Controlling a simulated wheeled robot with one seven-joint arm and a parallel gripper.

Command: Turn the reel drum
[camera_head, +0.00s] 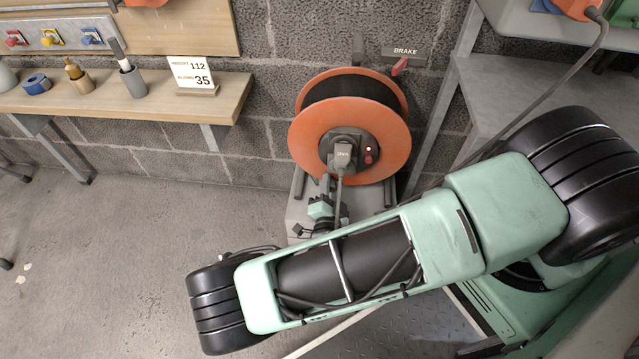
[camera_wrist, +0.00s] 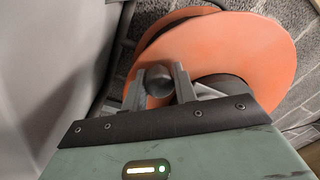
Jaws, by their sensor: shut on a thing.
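The reel drum (camera_head: 350,125) has orange flanges and dark cable wound between them. It stands on a low stand by the grey block wall. Its orange flange (camera_wrist: 225,55) fills the upper right of the wrist view. My gripper (camera_wrist: 159,84) has a finger on each side of a dark round knob (camera_wrist: 158,76) in front of the flange, and is shut on it. In the head view my gripper (camera_head: 325,188) is small, at the drum's lower left edge. The knob is hard to make out there. A grey hub with a plug and a small lit light (camera_head: 369,148) sits at the drum's centre.
A red brake lever (camera_head: 400,66) is on the wall beneath a BRAKE sign (camera_head: 405,51). A wooden shelf (camera_head: 135,105) at the left holds small items and a card (camera_head: 193,75) reading 112 and 35. A grey metal rack (camera_head: 530,95) stands at the right. The floor at left is mostly clear.

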